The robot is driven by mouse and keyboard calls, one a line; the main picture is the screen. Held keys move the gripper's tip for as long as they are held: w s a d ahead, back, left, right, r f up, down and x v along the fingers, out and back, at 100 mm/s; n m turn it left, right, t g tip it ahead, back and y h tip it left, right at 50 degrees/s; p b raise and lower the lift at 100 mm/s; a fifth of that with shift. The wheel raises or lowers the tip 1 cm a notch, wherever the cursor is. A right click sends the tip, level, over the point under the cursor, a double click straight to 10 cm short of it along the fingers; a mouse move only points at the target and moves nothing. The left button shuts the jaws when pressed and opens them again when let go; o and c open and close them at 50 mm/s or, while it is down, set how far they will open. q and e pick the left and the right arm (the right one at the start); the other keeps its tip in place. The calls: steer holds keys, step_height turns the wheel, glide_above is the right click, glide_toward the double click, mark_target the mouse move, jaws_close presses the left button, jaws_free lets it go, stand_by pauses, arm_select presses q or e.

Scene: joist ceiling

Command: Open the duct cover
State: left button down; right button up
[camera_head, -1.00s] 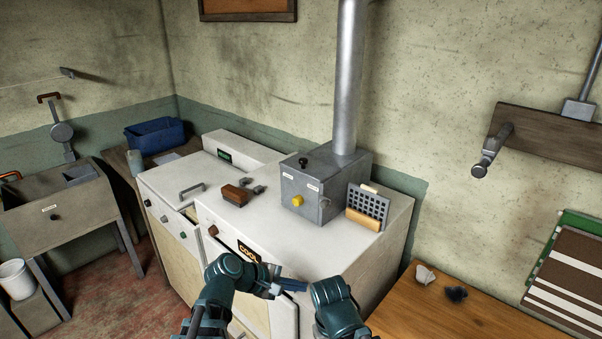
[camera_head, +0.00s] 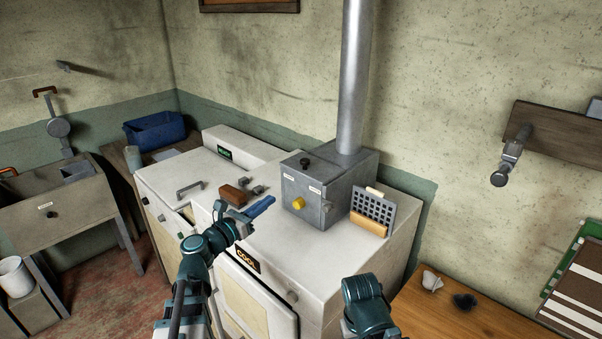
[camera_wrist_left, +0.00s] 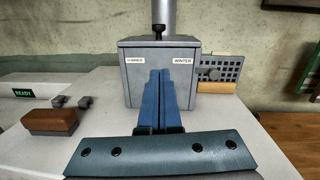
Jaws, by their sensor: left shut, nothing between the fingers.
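The grey metal duct box (camera_head: 328,188) stands on the white cabinet below a round pipe (camera_head: 355,75). Its front face, which appears to be the cover, looks closed and has a yellow knob (camera_head: 298,203) and two small labels. The right label reads WINTER in the left wrist view (camera_wrist_left: 182,62). A black knob (camera_head: 305,162) sits on top. My left gripper (camera_head: 268,202) is shut and empty, in front of the box and to its left, apart from it. In the left wrist view its blue fingers (camera_wrist_left: 160,90) hide the yellow knob.
A brown block (camera_head: 233,195) and small grey pieces lie left of the box. A dark grille (camera_head: 373,208) leans at its right side. The cabinet top (camera_head: 262,243) is clear in front. A wooden table (camera_head: 450,310) is at lower right.

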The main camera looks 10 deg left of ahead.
arm_select(q)
glide_toward(304, 166)
step_height(304, 166, down, 3)
steer(key=w+d, duration=0.2)
steer(key=w, duration=0.1)
steer(key=shift+w+d+r+p, duration=0.1)
steer(key=shift+w+r+p, duration=0.2)
steer(key=shift+r+p, duration=0.3)
steer(key=shift+w+d+r+p, duration=0.1)
steer(key=shift+w+r+p, duration=0.2)
steer(key=shift+r+p, duration=0.25)
steer(key=shift+w+d+r+p, duration=0.1)
steer(key=shift+w+r+p, duration=0.1)
steer(key=shift+p, duration=0.15)
steer(key=shift+w+d+r+p, duration=0.15)
steer(key=shift+r+p, duration=0.15)
steer(key=shift+r, duration=0.15)
